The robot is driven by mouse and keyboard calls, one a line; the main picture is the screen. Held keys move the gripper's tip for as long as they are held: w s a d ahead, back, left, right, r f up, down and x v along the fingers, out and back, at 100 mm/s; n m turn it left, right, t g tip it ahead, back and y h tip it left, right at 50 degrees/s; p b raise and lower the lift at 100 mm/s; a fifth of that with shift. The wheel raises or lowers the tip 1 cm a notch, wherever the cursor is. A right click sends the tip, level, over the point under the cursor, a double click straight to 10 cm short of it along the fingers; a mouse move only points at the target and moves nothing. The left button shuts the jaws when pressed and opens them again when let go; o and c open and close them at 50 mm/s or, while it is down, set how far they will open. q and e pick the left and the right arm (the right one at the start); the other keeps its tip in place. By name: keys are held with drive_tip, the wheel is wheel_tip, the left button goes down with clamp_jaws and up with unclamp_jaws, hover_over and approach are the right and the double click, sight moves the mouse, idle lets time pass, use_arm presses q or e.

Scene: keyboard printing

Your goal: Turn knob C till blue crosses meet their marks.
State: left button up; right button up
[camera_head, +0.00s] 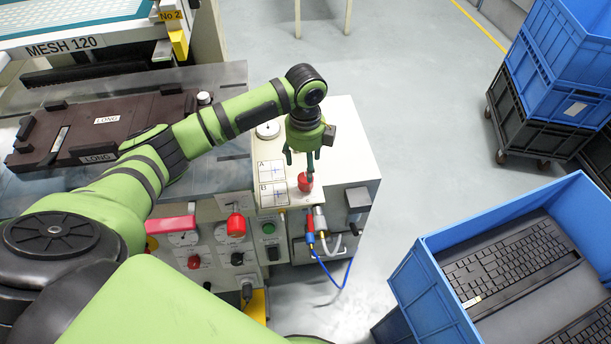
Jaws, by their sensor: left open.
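Two small white displays with blue crosses, marked A (270,170) and B (272,193), sit on top of the white machine cabinet (347,150). A red knob (305,184) stands just to their right on the cabinet's top. No letter C can be read on it. My left gripper (302,164) points down over this knob, with its open fingers at or just above it. I cannot tell whether they touch it. The crosses are too small to compare with their marks. My right gripper is not in view.
Another red knob (236,225), a green button (268,228) and gauges are on the cabinet front, with hoses below. A blue crate (430,290) with keyboards stands at lower right. Stacked crates (545,75) stand at upper right. Dark fixtures (100,122) lie at left.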

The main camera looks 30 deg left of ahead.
sight(305, 177)
use_arm(q)
drive_tip(key=shift+f+p, duration=0.3)
drive_tip(key=shift+f, duration=2.9)
drive_tip(key=c, duration=1.2)
